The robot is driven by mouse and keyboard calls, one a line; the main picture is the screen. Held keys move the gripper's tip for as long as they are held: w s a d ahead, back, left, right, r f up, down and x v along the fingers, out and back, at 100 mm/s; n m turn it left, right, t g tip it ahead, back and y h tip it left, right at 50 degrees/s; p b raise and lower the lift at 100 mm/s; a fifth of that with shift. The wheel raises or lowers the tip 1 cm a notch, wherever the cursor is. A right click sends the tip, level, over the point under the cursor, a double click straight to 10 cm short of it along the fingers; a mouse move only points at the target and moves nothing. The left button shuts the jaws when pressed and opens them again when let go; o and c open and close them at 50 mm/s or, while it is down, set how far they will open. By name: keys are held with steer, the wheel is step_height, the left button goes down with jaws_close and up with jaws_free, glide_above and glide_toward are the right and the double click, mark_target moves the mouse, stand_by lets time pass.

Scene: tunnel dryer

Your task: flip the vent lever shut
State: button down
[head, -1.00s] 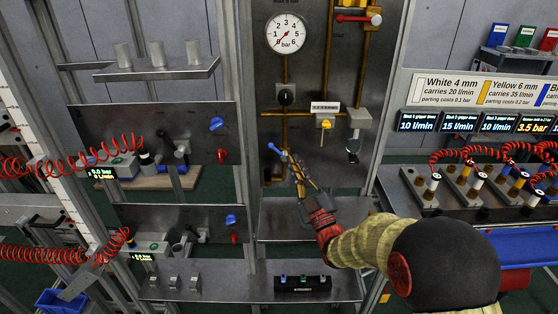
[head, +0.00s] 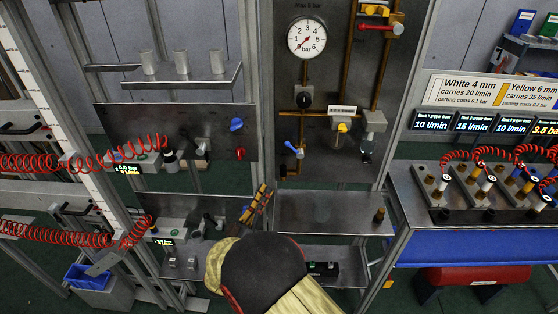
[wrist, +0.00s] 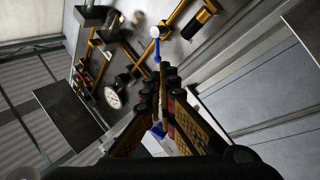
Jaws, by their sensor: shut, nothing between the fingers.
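A blue-handled lever (head: 294,149) sits on the grey gauge panel, low at its left edge, with its handle slanting up to the left. No label marks it as the vent lever. My gripper (head: 264,190) is shut and empty, below and left of this lever and apart from it in the head view. In the wrist view my shut fingers (wrist: 166,75) point towards a blue lever with a pale round end (wrist: 155,36), seemingly the same one. I cannot tell the gap in depth. My arm hides part of the lower shelf.
A pressure gauge (head: 314,37), brass pipes and a red-handled valve (head: 378,27) are higher on the panel. Blue (head: 236,124) and red (head: 240,153) knobs are on the left panel. A shelf (head: 325,212) juts out below the gauge panel. Red coiled hoses hang at both sides.

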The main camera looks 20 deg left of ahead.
mark_target(291, 147)
steer(key=b+x, duration=0.2)
steer(key=x, duration=1.2)
steer(key=shift+b, duration=0.35)
steer(key=shift+d+r+m+g+h, duration=0.15)
steer(key=shift+m+g+h, duration=0.15)
steer(key=shift+m, duration=0.3)
steer(key=shift+d+r+m+g+h, duration=0.1)
steer(key=shift+m+g+h, duration=0.15)
steer(key=shift+m, duration=0.35)
steer(key=shift+r+m+g+p, duration=0.35)
steer(key=shift+m+p, duration=0.15)
steer(key=shift+m, duration=0.1)
steer(key=m+g+p, duration=0.1)
steer(key=m, duration=0.1)
steer(key=d+r+m+g+p, duration=0.1)
steer(key=m, duration=0.1)
steer(key=d+m+g+p, duration=0.1)
steer(key=p, duration=0.1)
steer(key=shift+w+r+m+h, duration=0.25)
steer(key=shift+r+m, duration=0.05)
steer(key=shift+m, duration=0.1)
steer(key=shift+d+f+g, duration=0.1)
steer(key=shift+g, duration=0.2)
